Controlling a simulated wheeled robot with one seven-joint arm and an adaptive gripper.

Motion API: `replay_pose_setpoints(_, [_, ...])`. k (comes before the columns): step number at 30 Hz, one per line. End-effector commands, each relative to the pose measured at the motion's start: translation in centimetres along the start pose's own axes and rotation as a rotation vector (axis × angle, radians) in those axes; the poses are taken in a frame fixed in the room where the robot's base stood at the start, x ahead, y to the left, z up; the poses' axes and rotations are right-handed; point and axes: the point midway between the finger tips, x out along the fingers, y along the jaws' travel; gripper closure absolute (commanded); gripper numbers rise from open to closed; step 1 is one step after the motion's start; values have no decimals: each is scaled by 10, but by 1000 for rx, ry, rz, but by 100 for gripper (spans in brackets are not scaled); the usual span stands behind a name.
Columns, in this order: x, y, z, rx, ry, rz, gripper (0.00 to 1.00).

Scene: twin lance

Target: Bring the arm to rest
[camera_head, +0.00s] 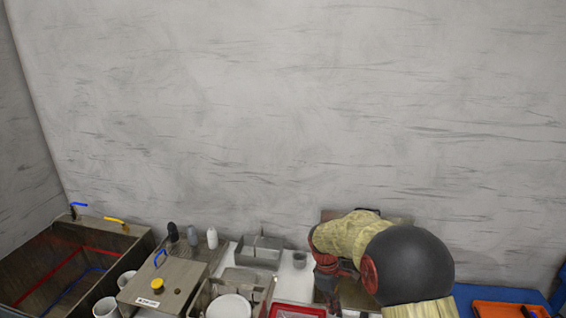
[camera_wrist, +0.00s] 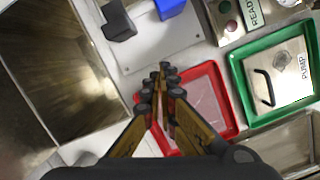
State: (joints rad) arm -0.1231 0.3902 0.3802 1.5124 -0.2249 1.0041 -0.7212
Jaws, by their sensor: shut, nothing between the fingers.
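My gripper (camera_wrist: 163,82) shows in the wrist view with its two fingers together and nothing between them. It hangs above the left part of a red tray (camera_wrist: 222,100), whose visible floor looks empty. In the head view my arm, with a dark round joint and a yellowish cover, reaches over the counter at the lower right. It hides the part of the counter behind it, and my fingertips cannot be made out there.
A green tray (camera_wrist: 236,72) holds a labelled plate. A metal bin (camera_wrist: 60,75) lies left. In the head view, a sink basin (camera_head: 135,243), bottles, white cups (camera_head: 106,307) and a metal box crowd the left; an orange tray (camera_head: 490,309) sits right. The wall is bare.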

Motion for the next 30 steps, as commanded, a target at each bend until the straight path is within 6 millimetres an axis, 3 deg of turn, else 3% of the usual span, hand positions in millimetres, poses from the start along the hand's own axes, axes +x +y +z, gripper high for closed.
replay_pose_setpoints(8, [-40, -55, 45, 337, 60, -29, 100])
replay_pose_setpoints(15, [-88, -104, 95, 600, 149, -35, 100])
replay_pose_setpoints(24, [-132, -166, 154, 839, 287, -31, 100])
replay_pose_setpoints(30, [-151, -202, 189, 931, 391, -15, 100])
